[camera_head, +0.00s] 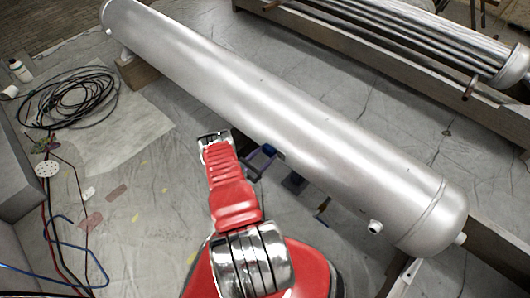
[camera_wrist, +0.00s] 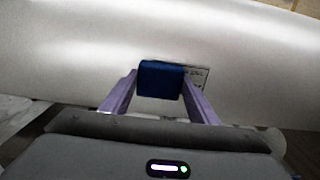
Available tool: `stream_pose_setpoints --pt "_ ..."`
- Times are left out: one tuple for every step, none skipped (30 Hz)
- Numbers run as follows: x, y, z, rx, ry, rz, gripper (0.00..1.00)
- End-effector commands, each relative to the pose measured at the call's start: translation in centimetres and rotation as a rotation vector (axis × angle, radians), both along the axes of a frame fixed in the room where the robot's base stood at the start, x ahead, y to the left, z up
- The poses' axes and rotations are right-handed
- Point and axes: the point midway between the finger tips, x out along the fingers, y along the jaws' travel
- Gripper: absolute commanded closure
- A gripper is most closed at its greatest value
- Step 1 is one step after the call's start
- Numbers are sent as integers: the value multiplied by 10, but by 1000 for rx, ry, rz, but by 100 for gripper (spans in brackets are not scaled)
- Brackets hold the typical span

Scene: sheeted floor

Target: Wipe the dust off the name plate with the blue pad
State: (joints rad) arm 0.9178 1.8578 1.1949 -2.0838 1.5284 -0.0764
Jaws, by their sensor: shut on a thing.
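The blue pad (camera_wrist: 160,80) is held between the two purple fingers of my gripper (camera_wrist: 160,84) in the wrist view. The pad also shows as a small dark blue patch beside the silver tank in the head view (camera_head: 268,150). The name plate (camera_wrist: 199,74) is on the tank's side, and the pad hides most of it. Its right end shows to the right of the pad, with some dark marks. The pad is in front of the plate. I cannot tell whether they touch, nor how much dust is on the plate.
The long silver tank (camera_head: 270,110) lies diagonally across the sheeted floor, on wooden blocks (camera_head: 138,74). A short pipe stub (camera_head: 375,227) sticks out near its right end. Coiled black cable (camera_head: 75,97) and a white bottle (camera_head: 20,70) lie at the left. A tube bundle (camera_head: 400,35) lies behind.

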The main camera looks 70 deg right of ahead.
Motion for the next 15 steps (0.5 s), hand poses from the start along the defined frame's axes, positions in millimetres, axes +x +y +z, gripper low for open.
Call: stream_pose_setpoints --pt "-9 2 -1 2 1 -14 64" --pt "-11 3 -1 2 1 -14 64" --pt "-13 4 -1 2 1 -14 64" --pt "-15 5 -1 2 1 -14 64" --pt "-16 6 -1 2 1 -14 64" --pt "-18 7 0 1 2 -14 64" --pt "-19 8 0 1 3 -13 64" --pt "-20 8 0 1 3 -13 64" --pt "-21 9 0 1 3 -13 64" --pt "-22 9 0 1 2 -12 64" --pt "-22 9 0 1 2 -12 64" --pt "-21 9 0 1 2 -12 64" --pt "-21 9 0 0 1 -11 64" --pt "-21 9 0 0 1 -11 64" --pt "-21 9 0 0 1 -11 64"
